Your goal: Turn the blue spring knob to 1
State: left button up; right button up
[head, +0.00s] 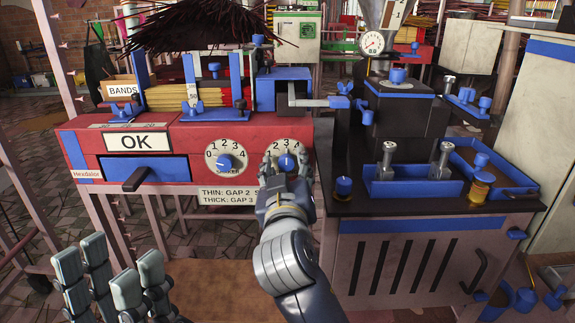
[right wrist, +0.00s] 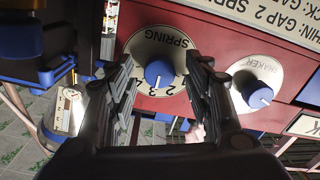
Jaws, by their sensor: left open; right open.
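The blue spring knob (head: 287,162) sits on a round white dial at the right of the red machine's front. In the right wrist view the knob (right wrist: 159,74) is upside down, below the word SPRING. A white mark on it faces the numbered side; I cannot tell the exact number. My right gripper (head: 284,167) reaches the dial. In the right wrist view its open fingers (right wrist: 162,85) stand on either side of the knob, with visible gaps. My left gripper (head: 112,275) is open and empty at the lower left, away from the machine.
The blue shaker knob (head: 226,162) on its own dial is just left of the spring dial. A blue drawer (head: 145,170) with a dark handle sits further left. A dark cabinet (head: 420,265) with blue fittings stands close to the right of my right arm.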

jog(key=shift+s, duration=0.1)
jog(key=c, duration=1)
jog(key=shift+c, duration=0.2)
jog(key=shift+r, duration=0.1)
